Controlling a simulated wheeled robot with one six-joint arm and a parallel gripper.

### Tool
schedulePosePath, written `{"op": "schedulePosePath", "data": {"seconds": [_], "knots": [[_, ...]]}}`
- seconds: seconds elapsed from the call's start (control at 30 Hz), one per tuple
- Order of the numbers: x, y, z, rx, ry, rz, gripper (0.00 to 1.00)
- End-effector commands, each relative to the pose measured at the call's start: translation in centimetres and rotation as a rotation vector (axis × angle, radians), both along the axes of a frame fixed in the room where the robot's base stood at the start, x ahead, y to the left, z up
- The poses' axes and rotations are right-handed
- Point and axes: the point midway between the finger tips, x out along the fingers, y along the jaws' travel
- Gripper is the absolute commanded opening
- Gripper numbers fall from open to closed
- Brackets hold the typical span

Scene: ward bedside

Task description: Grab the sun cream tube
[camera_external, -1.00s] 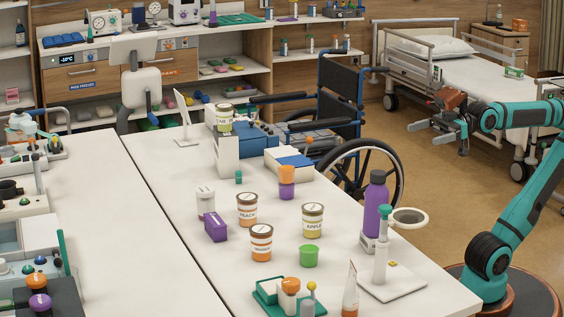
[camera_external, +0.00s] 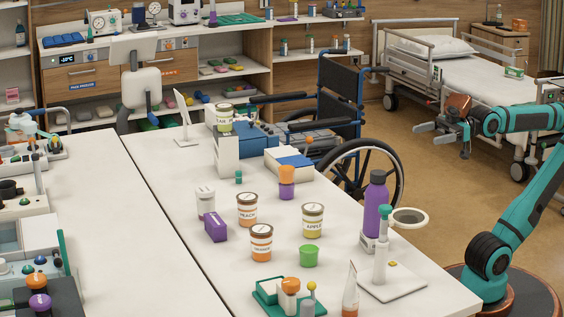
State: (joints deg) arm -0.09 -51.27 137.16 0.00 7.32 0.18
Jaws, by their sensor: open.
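A white tube with an orange lower end (camera_external: 350,294), which looks like the sun cream tube, stands upright at the front edge of the white table (camera_external: 345,205). Its lower end is cut off by the picture's bottom edge, and no label can be read. My gripper (camera_external: 421,134) is open and empty. It is in the air beyond the table's right side, between the wheelchair and the bed, well up and away from the tube.
A white stand with a ring (camera_external: 392,283) and a purple bottle (camera_external: 376,205) stand right of the tube. A green tray (camera_external: 266,291) with small items is left of it. Several labelled tubs and a green cup (camera_external: 308,256) stand behind. The wheelchair (camera_external: 345,110) is beyond the table.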

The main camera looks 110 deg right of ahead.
Motion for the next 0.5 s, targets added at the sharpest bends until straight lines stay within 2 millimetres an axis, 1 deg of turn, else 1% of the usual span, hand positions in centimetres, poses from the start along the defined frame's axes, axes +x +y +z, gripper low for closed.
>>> {"op": "schedulePosePath", "data": {"seconds": [0.17,0.33,0.5], "knots": [[2.6,0.7,1.3,0.028,0.075,0.017,0.82],[6.6,1.9,3.2,0.073,0.198,0.037,0.82],[10.7,3.4,4.6,0.115,0.326,0.050,0.82]]}}
